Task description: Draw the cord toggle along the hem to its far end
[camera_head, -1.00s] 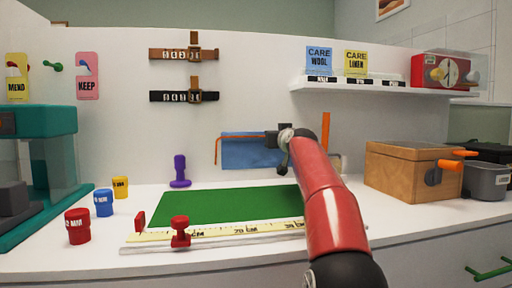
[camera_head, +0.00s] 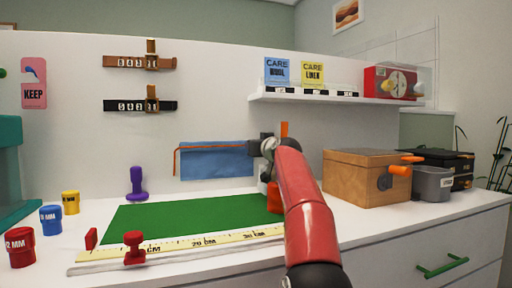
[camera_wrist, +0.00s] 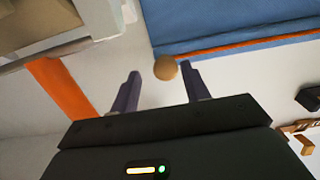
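A blue cloth panel (camera_head: 215,162) hangs on the back wall, with an orange cord (camera_head: 200,144) along its top hem. My gripper (camera_head: 252,148) is at the cloth's right end; the arm and gripper hide that end in the head view. In the wrist view my gripper (camera_wrist: 160,90) is open, its two dark fingers apart. A round brown bead, which looks like the cord toggle (camera_wrist: 165,68), shows between and just beyond the fingertips, beside the edge of the blue cloth (camera_wrist: 225,30). The orange cord (camera_wrist: 250,43) runs along that edge. Contact between fingers and bead is not visible.
An orange post (camera_head: 284,130) stands close behind my gripper, and an orange strip (camera_wrist: 62,88) shows at left in the wrist view. A wooden box (camera_head: 355,178) stands to the right. A green mat (camera_head: 195,212) and ruler (camera_head: 200,243) lie below. A shelf (camera_head: 320,98) is above right.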

